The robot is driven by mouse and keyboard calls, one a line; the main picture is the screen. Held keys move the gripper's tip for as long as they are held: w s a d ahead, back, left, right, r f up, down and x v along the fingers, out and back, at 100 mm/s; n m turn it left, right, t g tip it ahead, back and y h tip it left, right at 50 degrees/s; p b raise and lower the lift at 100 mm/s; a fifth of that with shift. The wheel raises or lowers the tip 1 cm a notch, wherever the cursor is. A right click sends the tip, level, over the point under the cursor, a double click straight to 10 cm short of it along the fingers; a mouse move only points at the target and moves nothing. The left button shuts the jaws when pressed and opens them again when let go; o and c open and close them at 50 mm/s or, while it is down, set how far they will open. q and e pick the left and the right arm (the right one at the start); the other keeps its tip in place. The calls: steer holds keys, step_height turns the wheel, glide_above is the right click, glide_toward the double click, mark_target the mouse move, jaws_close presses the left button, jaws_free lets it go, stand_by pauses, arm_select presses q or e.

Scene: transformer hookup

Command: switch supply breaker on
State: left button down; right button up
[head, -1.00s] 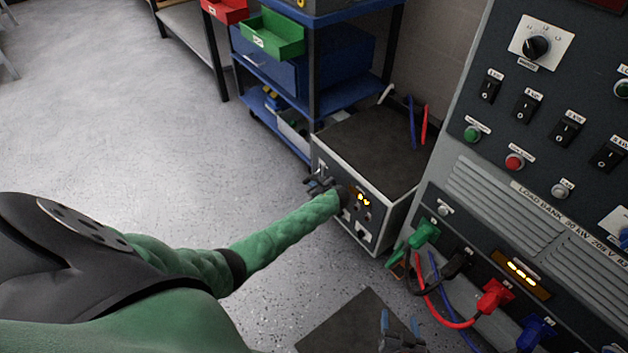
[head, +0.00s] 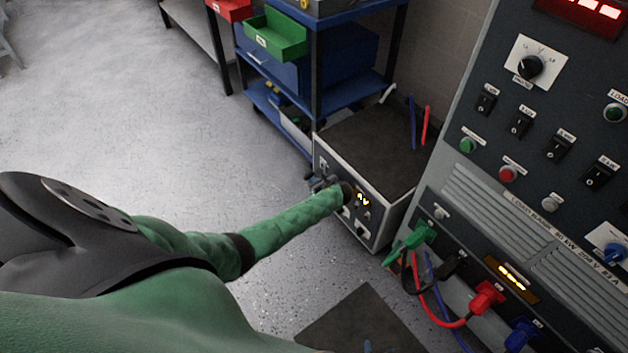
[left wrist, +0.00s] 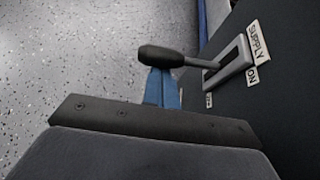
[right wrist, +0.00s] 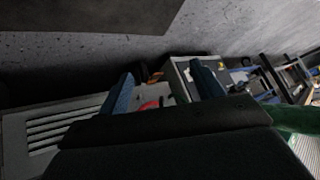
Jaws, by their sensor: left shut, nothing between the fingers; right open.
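The supply breaker lever with its black knob (left wrist: 160,55) sticks out of a slotted grey plate (left wrist: 236,62) in the left wrist view. Labels "SUPPLY" and "ON" (left wrist: 252,77) sit beside the plate. My left gripper (left wrist: 162,85) is shut and empty, its blue fingertips right by the knob's underside; I cannot tell whether they touch. In the head view my left gripper (head: 322,184) is at the front of the grey supply box (head: 372,205), partly hiding its panel. My right gripper (right wrist: 165,88) is open and empty in the right wrist view.
The load bank cabinet (head: 520,190) stands at the right, with switches, a lit red display (head: 580,8) and plugged green, black, red and blue leads. A blue cart (head: 315,60) stands behind the supply box. Floor at left is clear; a dark mat (head: 360,320) lies in front.

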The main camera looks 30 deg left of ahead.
arm_select(q)
step_height(320, 180, up, 3)
steer(key=p, duration=0.5)
steer(key=shift+f+m+g, duration=0.2)
steer(key=shift+m+g, duration=0.2)
arm_select(e)
step_height(320, 180, up, 19)
steer(key=w+g, duration=0.1)
steer(key=g, duration=0.1)
steer(key=shift+w, duration=0.15)
arm_select(q)
steer(key=p+v, duration=0.1)
steer(key=v, duration=0.6)
steer(key=shift+d, duration=0.4)
arm_select(e)
steer(key=r, duration=0.4)
steer(key=shift+d, duration=0.2)
arm_select(q)
steer(key=shift+s+r, duration=0.1)
steer(key=shift+r, duration=0.05)
arm_select(e)
steer(key=shift+f, duration=0.1)
